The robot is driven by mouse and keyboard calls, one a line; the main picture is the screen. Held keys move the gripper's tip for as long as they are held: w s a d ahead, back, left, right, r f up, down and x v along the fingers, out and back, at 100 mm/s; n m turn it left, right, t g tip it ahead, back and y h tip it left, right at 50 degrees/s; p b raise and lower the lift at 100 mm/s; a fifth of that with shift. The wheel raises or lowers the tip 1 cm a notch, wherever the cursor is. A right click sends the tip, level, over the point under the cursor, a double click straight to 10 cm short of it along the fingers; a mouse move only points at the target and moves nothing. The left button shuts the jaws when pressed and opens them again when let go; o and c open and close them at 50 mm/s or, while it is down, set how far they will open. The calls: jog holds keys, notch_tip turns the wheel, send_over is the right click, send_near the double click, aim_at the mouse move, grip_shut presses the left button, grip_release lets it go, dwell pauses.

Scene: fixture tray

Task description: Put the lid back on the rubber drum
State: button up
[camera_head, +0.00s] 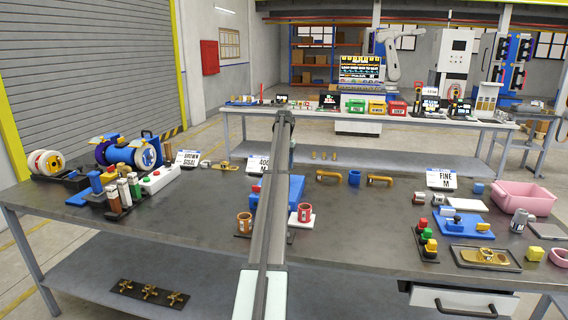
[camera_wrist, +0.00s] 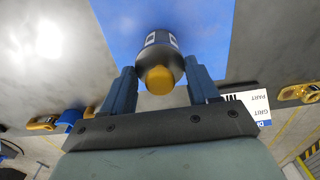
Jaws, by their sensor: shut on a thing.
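In the wrist view, my gripper (camera_wrist: 160,68) has its two blue-grey fingers closed on either side of a dark grey rounded piece (camera_wrist: 150,56). The piece has pale label patches on its side and an orange round cap or knob (camera_wrist: 160,80) facing the camera. I cannot tell whether this is the drum with its lid or one of them alone. A blue surface (camera_wrist: 190,18) lies behind it; whether they touch is unclear. In the head view my arm hides the gripper and the piece, and I cannot make out a separate drum or lid.
The blue mat (camera_head: 267,187) shows beside my arm on the workbench. Reels (camera_head: 130,155) sit at left; a pink bin (camera_head: 524,197) at right.

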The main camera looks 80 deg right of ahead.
jog(key=o, duration=1.3)
jog(key=shift+r, duration=0.2)
jog(key=shift+r, duration=3.3)
grip_shut()
jog(key=shift+f, duration=1.95)
jog(key=shift+r, duration=0.1)
jog(key=shift+r, duration=3.4)
